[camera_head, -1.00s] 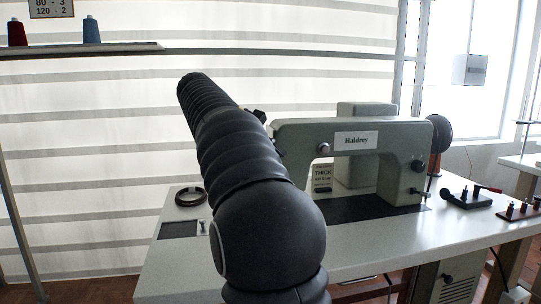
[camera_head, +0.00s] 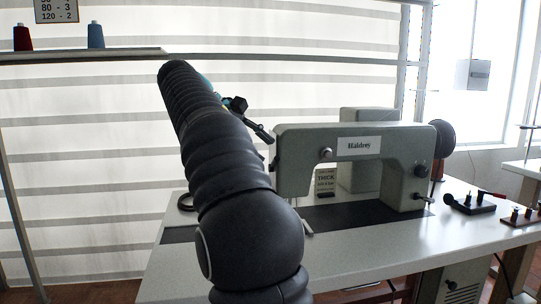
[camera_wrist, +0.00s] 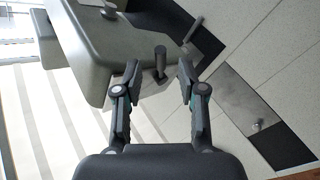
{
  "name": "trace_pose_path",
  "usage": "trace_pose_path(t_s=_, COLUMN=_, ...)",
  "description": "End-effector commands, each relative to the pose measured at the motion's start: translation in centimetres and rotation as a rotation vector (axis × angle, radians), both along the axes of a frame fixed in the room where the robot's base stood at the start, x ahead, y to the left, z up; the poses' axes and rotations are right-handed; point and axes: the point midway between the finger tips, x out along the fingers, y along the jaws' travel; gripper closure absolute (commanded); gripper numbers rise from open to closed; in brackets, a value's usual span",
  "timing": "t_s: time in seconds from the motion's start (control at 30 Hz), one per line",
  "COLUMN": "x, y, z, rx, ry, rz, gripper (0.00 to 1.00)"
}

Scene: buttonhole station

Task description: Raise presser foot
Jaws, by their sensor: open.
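The grey sewing machine (camera_head: 350,145), labelled Haldrey, stands on the white table. Its head end faces my gripper (camera_head: 264,134), which is just left of it and partly hidden by my arm. In the wrist view the open gripper (camera_wrist: 158,68) points at the machine head (camera_wrist: 105,50). A short dark knob or post (camera_wrist: 160,62) shows between the two fingers, with a gap on each side. A small grey bar (camera_wrist: 193,30) lies beyond the right finger. I cannot tell which part is the presser foot or its lifter; the needle area is largely hidden.
A card reading THICK (camera_head: 326,180) stands behind the machine's arm. A dark handwheel (camera_head: 442,140) is at its right end. Small tools (camera_head: 470,203) lie on the right of the table (camera_head: 400,245). A shelf with thread cones (camera_head: 95,36) is at upper left.

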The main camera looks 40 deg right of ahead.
Motion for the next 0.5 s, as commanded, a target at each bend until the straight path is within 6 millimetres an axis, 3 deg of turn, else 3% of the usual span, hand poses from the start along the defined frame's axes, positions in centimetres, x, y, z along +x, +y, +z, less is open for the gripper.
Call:
trace_pose_path(t_s=0.2, x=0.5, y=1.3, z=1.1, rx=0.000, ry=0.000, rz=0.001, gripper=0.60)
trace_pose_path(t_s=0.5, x=0.5, y=1.5, z=1.3, rx=0.001, ry=0.001, rz=0.000, gripper=0.60)
